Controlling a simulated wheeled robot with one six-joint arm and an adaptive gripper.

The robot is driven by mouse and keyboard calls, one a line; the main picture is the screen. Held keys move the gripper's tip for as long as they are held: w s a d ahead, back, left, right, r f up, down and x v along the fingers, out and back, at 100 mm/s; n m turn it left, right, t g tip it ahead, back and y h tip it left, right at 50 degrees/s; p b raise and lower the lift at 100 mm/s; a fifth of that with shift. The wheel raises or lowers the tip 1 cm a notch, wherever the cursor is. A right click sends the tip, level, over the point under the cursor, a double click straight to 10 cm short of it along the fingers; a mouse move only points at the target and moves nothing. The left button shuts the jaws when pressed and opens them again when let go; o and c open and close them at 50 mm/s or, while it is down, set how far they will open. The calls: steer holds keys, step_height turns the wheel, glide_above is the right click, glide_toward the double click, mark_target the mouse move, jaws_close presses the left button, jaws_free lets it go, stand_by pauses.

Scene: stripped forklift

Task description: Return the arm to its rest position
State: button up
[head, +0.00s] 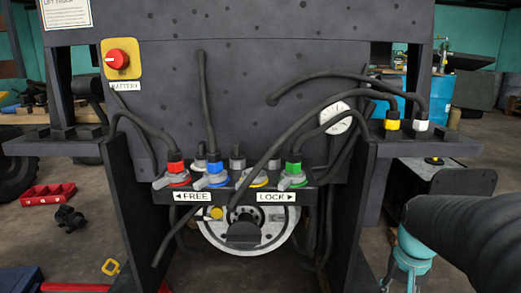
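A large black ribbed shape (475,228), which seems to be part of my arm, fills the lower right of the head view. My gripper does not show, so I cannot see its fingers or whether it holds anything. The dark forklift body (260,85) stands in front of me. Its connector bar (245,191) carries red (177,172), blue (212,175) and green (294,175) connectors with cables, above FREE and LOCK labels. Yellow (392,121) and white (421,122) cable ends stand on the right ledge.
A red battery switch (118,59) sits on a yellow plate at upper left. Loose black cables hang across the forklift front. A round hub (268,236) is below the bar. A red tray (47,194) and a dark dumbbell-like part (69,218) lie on the floor at left.

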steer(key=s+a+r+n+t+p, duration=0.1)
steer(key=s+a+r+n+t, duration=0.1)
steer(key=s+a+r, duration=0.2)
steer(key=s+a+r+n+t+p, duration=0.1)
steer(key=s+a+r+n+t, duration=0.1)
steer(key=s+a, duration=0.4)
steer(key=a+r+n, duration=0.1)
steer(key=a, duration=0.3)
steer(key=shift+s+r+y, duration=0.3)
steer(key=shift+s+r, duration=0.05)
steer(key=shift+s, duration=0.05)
